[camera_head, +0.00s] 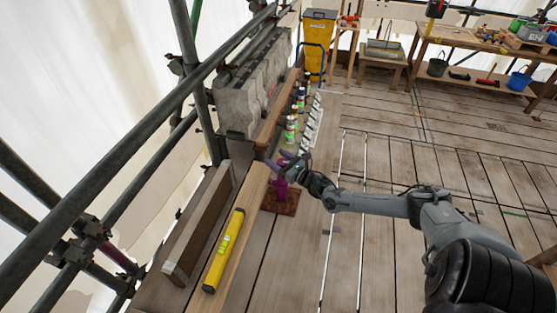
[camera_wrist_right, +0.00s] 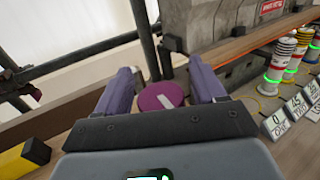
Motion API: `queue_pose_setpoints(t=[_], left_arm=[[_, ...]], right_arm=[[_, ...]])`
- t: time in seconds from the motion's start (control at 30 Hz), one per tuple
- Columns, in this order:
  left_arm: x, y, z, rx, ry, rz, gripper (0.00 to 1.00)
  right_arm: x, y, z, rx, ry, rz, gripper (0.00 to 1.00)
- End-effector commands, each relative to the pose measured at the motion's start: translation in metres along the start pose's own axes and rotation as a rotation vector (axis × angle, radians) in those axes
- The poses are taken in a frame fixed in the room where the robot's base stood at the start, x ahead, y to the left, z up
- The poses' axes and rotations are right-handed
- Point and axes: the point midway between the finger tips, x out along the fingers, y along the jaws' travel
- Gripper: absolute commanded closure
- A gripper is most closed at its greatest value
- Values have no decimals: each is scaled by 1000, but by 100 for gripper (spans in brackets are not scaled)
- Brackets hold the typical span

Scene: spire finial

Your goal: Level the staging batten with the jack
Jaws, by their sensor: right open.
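A purple jack (camera_head: 281,189) stands on a reddish-brown base plate (camera_head: 280,207) beside the far end of a pale wooden batten (camera_head: 250,195). In the right wrist view its round purple top (camera_wrist_right: 162,96), with a white mark, shows between my fingers. My right gripper (camera_head: 280,163) is open over the jack, with one finger on each side of that top. I cannot tell whether the fingers touch it. A yellow spirit level (camera_head: 224,250) lies lengthwise on the batten; its black end shows in the wrist view (camera_wrist_right: 36,150). My left gripper is out of view.
Banded cylinders (camera_head: 291,130) with green rings and numbered cards (camera_head: 310,125) line the stone block (camera_head: 240,108). Dark scaffold poles (camera_head: 130,140) run along the left. A yellow bin (camera_head: 318,45) stands behind.

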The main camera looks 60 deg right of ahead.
Motion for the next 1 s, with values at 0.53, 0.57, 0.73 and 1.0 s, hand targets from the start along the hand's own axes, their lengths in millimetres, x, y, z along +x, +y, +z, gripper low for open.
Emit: queue_pose_setpoints(t=[0.53,0.57,0.73,1.0], left_arm=[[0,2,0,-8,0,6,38],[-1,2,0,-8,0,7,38],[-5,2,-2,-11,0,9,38],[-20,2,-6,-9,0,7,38]], right_arm=[[0,0,0,1,0,-2,82],[0,0,0,1,0,-4,82],[0,0,1,4,0,-39,82],[0,-2,3,7,0,-197,82]])
